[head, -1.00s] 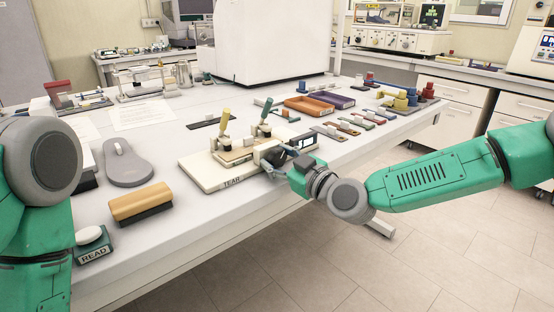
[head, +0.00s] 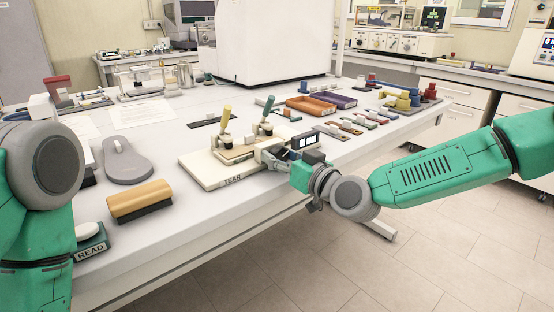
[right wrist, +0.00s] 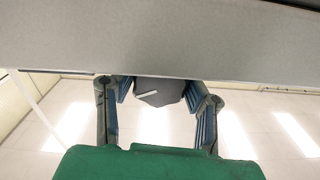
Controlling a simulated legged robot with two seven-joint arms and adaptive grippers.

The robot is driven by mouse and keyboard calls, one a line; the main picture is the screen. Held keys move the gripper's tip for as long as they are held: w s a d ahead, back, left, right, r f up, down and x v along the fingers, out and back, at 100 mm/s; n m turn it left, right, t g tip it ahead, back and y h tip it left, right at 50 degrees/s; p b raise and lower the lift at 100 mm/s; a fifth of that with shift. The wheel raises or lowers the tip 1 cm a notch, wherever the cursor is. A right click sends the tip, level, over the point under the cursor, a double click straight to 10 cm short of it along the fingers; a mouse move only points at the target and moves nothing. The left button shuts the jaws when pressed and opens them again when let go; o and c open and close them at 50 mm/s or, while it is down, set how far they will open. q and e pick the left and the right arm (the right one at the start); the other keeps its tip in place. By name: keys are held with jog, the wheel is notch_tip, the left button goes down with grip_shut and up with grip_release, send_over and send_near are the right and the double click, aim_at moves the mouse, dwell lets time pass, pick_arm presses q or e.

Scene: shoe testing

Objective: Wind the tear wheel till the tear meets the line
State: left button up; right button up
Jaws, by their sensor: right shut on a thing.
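The cream tear tester (head: 204,172), labelled TEAR, sits near the front edge of the table. Two toggle clamps with yellow (head: 226,116) and green (head: 267,110) handles stand on it. My right gripper (head: 268,154) is at the tester's right end. In the right wrist view the dark grey tear wheel (right wrist: 158,92), with a white mark on its face, sits between the two fingers, and the gripper (right wrist: 160,100) is shut on it. The tear and the line are too small to make out. My left arm shows at the left edge, its gripper out of view.
A tan-topped block (head: 140,200), a READ button box (head: 91,240) and a grey shoe-sole shape (head: 126,162) lie left of the tester. Orange (head: 310,106) and purple (head: 333,101) trays and several small strips are beyond it. Floor is open in front of the table.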

jog(key=shift+s+f+m, duration=0.1)
jog(key=shift+f+m, duration=0.2)
jog(key=shift+m, duration=0.3)
jog(key=o, duration=1.1)
jog(key=shift+d, duration=0.1)
jog(key=shift+c, duration=0.2)
jog(key=shift+o, duration=0.5)
jog(key=shift+s+d+r, duration=0.1)
jog(key=shift+d+r, duration=0.05)
jog(key=shift+d, duration=0.05)
jog(key=v, duration=1.2)
